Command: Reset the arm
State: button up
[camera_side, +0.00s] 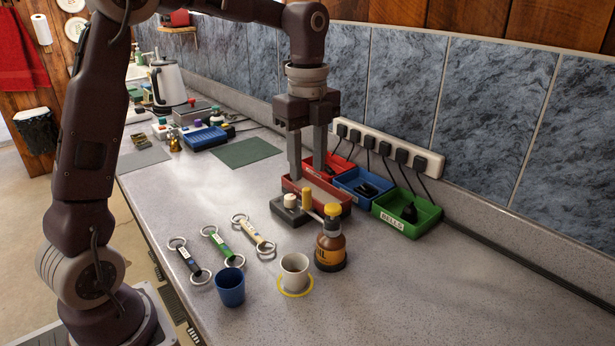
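My gripper (307,170) points straight down above the counter, just in front of the red bin (343,200). Its two long fingers are apart, and I see nothing held between them. The fingertips are close to a small grey block with a white knob (290,201); I cannot tell if they touch anything. My arm is bent, reaching from the lower left over the counter.
A brown oil bottle (331,247), white cup (294,270) on a yellow ring and blue cup (230,288) stand in front. Several ringed bits (222,245) lie left. Blue (350,193) and green (422,225) bins line the wall. The right counter is clear.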

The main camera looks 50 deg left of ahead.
jog(key=s+d+n+t, duration=0.2)
jog(key=s+n, duration=0.7)
jog(key=s, duration=0.2)
jog(key=s+d+r+n+t, duration=0.1)
jog(key=s+d+n+t, duration=0.2)
jog(key=s+n, duration=0.6)
jog(key=s, duration=0.3)
jog(key=shift+s+r+t, duration=0.2)
jog(key=shift+s+t, duration=0.1)
